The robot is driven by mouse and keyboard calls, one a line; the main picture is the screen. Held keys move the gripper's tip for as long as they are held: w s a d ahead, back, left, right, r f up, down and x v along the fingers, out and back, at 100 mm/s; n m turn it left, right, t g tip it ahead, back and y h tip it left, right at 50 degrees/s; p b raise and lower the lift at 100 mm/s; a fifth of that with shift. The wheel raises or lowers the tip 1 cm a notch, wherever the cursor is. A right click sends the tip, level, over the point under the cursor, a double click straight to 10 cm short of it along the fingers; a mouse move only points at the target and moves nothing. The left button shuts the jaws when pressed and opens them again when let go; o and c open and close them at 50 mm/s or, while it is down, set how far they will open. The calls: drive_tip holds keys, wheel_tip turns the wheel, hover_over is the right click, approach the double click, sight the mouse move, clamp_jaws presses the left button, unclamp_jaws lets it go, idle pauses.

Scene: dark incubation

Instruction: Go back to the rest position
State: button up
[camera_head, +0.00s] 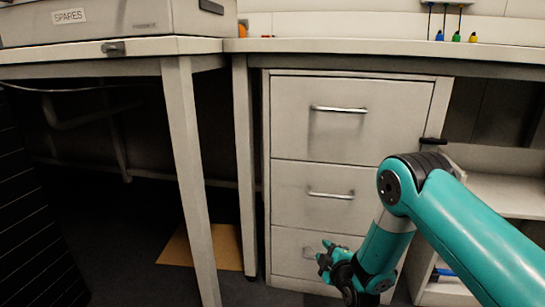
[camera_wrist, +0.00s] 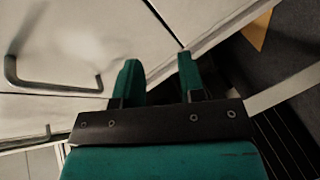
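My teal and black arm reaches in from the right in the head view, bent at the elbow. My gripper (camera_head: 325,259) hangs low in front of the drawer unit (camera_head: 345,145), near its bottom drawer. In the wrist view my gripper (camera_wrist: 160,80) shows two teal fingers standing apart with nothing between them. A drawer handle (camera_wrist: 50,85) lies to the left of the fingers in that view. I cannot tell whether the gripper touches the drawer front.
A grey SPARES case (camera_head: 110,20) sits on the left one. A table leg (camera_head: 190,180) stands left of the drawers. Open shelves (camera_head: 505,192) are at right. Brown cardboard (camera_head: 225,247) lies on the floor.

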drive_tip(key=s+a+r+m+g+y+p, duration=0.1)
drive_tip(key=s+a+r+m+g, duration=0.15)
drive_tip(key=r, duration=0.55)
drive_tip(key=s+a+r+m+g+p, duration=0.1)
drive_tip(key=s+r+g+p, duration=0.15)
drive_tip(key=r, duration=0.45)
drive_tip(key=s+a+r+m+g+y, duration=0.15)
drive_tip(key=s+r, duration=0.25)
drive_tip(key=r, duration=0.4)
drive_tip(key=s+d+r+m+g+h+p, duration=0.15)
drive_tip(key=s+r+g, duration=0.25)
drive_tip(key=s+r, duration=0.75)
drive_tip(key=s+d+r+m+g+h+p, duration=0.1)
drive_tip(key=s+d+r+m+g+p, duration=0.25)
drive_tip(key=s, duration=1.45)
wheel_tip(320, 180, up, 38)
drive_tip(key=a+n+g+p, duration=0.1)
drive_tip(key=p, duration=3.6)
drive_tip(key=shift+w, duration=0.35)
drive_tip(key=shift+f, duration=0.1)
drive_tip(key=shift+n, duration=0.3)
